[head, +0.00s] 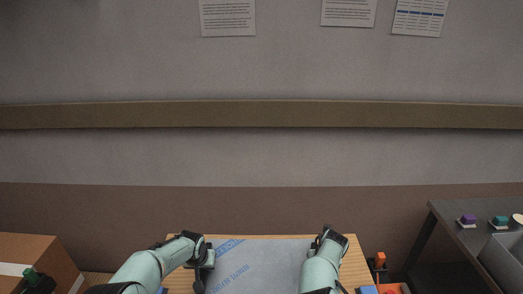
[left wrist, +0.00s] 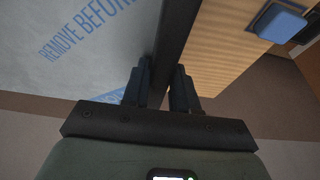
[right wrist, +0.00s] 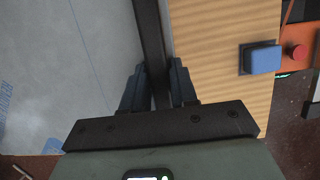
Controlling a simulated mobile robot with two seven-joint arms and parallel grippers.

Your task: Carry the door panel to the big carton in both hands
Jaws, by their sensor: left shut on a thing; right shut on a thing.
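The door panel (head: 260,262) is a flat grey sheet with blue film lettering and a dark edge rail. It is over a wooden worktop, and I cannot tell whether it touches it. My left gripper (head: 205,262) is shut on its left edge; in the left wrist view the fingers (left wrist: 162,82) straddle the dark rail. My right gripper (head: 317,246) is shut on its right edge, and the right wrist view shows those fingers (right wrist: 158,80) on the rail too. A brown carton (head: 40,250) with a white strip stands at the far left, partly cut off.
The wooden worktop (right wrist: 215,55) carries blue blocks (right wrist: 262,60) near its edge. An orange item with a red knob (right wrist: 297,52) is right of it. A dark table (head: 452,212) with small purple and teal items and a grey bin (head: 503,262) stands at right. A wall closes the back.

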